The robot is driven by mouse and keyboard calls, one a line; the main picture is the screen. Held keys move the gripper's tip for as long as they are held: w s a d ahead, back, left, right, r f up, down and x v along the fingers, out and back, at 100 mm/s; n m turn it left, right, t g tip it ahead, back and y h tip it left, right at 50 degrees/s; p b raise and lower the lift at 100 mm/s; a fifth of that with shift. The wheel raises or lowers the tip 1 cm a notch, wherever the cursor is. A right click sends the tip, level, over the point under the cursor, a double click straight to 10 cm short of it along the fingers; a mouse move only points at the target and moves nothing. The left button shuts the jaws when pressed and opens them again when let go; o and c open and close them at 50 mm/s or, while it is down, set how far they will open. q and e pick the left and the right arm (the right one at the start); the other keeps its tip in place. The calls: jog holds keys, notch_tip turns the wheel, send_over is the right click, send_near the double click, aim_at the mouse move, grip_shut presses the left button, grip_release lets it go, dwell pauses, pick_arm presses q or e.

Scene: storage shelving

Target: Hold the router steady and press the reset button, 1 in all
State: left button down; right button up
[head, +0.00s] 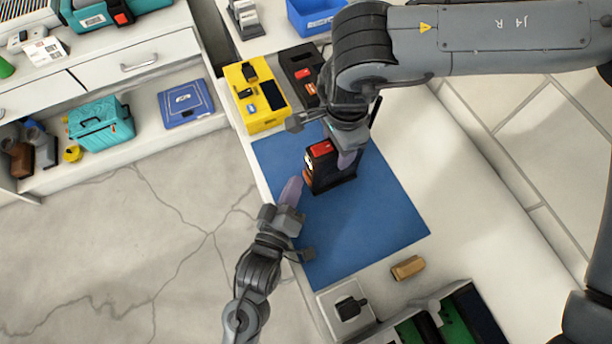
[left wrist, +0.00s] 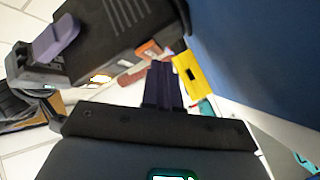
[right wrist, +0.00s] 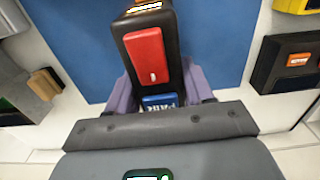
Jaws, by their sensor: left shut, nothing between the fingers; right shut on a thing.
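The router (head: 338,184) is a black box with a red panel on top, standing upright on the blue mat (head: 385,225). My right gripper (head: 345,158) is shut on it from above; in the right wrist view its purple fingers flank the router (right wrist: 133,35). My left gripper (head: 291,192) is shut and empty, its fingertips close to the router's left side. In the left wrist view the shut fingers (left wrist: 162,85) lie near the vented black casing (left wrist: 125,35). I cannot tell whether they touch it. I cannot make out the reset button with certainty.
A yellow box (head: 241,112) and a dark tray (head: 294,54) stand beyond the mat. A brown block (head: 408,267) and a white box with a black item (head: 345,306) sit at its near end. The mat right of the router is clear.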

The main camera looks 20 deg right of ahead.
pick_arm(q)
jog(key=shift+a, duration=0.45)
jog(key=shift+a, duration=0.1)
jog(key=shift+s+a, duration=0.25)
jog(key=shift+a, duration=0.95)
jog(key=shift+s+a, duration=0.2)
jog(key=shift+a, duration=0.95)
pick_arm(e)
jog(key=o, duration=1.4)
